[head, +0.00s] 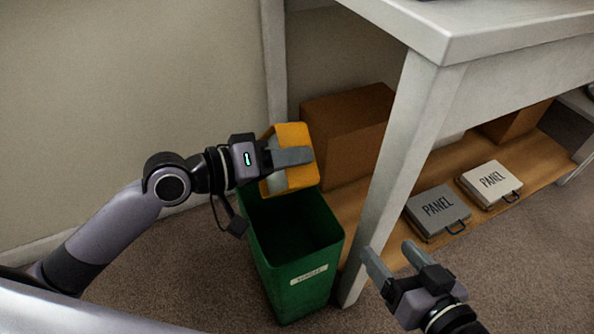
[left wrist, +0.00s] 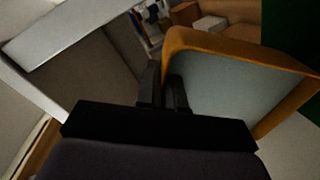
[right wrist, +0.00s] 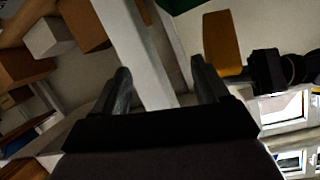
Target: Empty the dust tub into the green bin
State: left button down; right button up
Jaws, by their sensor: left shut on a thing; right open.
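The dust tub (head: 299,177) is orange-yellow outside with a pale grey inside. My left gripper (head: 312,156) is shut on its wall and holds it tilted on its side above the green bin. In the left wrist view the tub (left wrist: 215,80) shows its pale inside between orange edges, with the fingers (left wrist: 165,90) at its wall. The green bin (head: 302,274) stands on the floor with its top open and a label on its front; its visible inside is dark. My right gripper (head: 393,262) is open and empty, right of the bin. The right wrist view shows the tub's orange side (right wrist: 222,42).
A white table (head: 470,40) stands at the right; its front leg (head: 392,180) rises between the bin and my right gripper. Its wooden lower shelf (head: 545,178) holds a cardboard box (head: 345,130) and two panel cases (head: 436,208). Carpet left of the bin is clear.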

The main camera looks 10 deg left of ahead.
pick_arm(q)
jog(key=shift+s+a+f+b, duration=0.1)
jog(key=shift+f+b, duration=0.2)
jog(key=shift+b, duration=0.3)
jog(key=b, duration=0.1)
jog(key=h+b, duration=0.1)
jog(key=b, duration=0.1)
jog(key=shift+s+a+f+t, duration=0.15)
jog(key=shift+a+t, duration=0.1)
jog(key=shift+t, duration=0.15)
jog(key=shift+s+a+r+h, duration=0.1)
jog(key=shift+r+h, duration=0.1)
jog(key=shift+h, duration=0.2)
jog(key=shift+a+t+b, duration=0.2)
jog(key=shift+t+b, duration=0.1)
jog(key=shift+b, duration=0.2)
jog(key=shift+s+r+h, duration=0.15)
jog(key=shift+h, duration=0.15)
jog(key=shift+a+t+h, duration=0.2)
jog(key=shift+t+h, duration=0.1)
jog(key=shift+s+h+p, duration=0.15)
jog(key=shift+h+p, duration=0.15)
jog(key=shift+p, duration=0.1)
pick_arm(e)
jog(key=shift+s+d+n+t, duration=0.2)
jog(key=shift+d+n+t, duration=0.15)
jog(key=shift+d+t, duration=0.2)
jog(key=shift+s+d+n+t, duration=0.15)
jog(key=shift+d+n+t, duration=0.2)
jog(key=shift+d+t, duration=0.15)
